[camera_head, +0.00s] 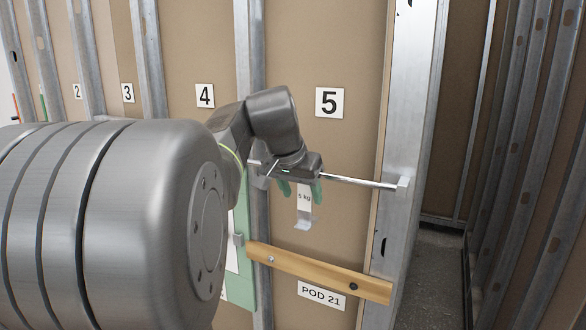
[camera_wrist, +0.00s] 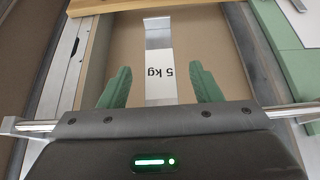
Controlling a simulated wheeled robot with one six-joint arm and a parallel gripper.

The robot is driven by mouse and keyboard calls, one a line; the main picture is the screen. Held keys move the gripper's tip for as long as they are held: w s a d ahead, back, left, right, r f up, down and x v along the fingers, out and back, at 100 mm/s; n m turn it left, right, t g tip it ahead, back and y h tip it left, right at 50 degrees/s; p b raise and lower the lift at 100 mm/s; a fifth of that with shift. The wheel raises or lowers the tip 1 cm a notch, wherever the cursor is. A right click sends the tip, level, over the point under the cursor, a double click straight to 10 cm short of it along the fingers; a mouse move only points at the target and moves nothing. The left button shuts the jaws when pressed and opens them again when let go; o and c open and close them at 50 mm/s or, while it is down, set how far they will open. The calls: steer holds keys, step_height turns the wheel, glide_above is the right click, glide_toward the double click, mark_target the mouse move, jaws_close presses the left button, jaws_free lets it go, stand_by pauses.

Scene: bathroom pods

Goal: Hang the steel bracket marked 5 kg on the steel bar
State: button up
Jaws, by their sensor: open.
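The steel bracket (camera_head: 303,216) with a white "5 kg" label is upright below the steel bar (camera_head: 350,181), its bent foot at the bottom. It also shows in the wrist view (camera_wrist: 159,62), with its label upside down. My gripper (camera_head: 300,191) is at the bar, its body covering the bar's middle. In the wrist view its green fingers (camera_wrist: 160,68) are open, one on each side of the bracket, with a gap on both sides. The bracket's upper end is hidden behind my gripper, so its contact with the bar cannot be seen.
A wooden rail (camera_head: 318,272) crosses the panel below the bracket, above a "POD 21" sign (camera_head: 321,296). Metal studs (camera_head: 408,130) flank the panel marked 5 (camera_head: 329,102). A green board (camera_head: 243,255) stands at the left. A gap opens on the right.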

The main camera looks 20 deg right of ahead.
steer(key=v, duration=1.1)
steer(key=x, duration=1.3)
steer(key=shift+w+d+f, duration=0.1)
steer(key=shift+d+f, duration=0.05)
steer(key=shift+f, duration=0.15)
steer(key=shift+r+p, duration=0.7)
steer(key=shift+p, duration=0.05)
steer(key=shift+f, duration=0.1)
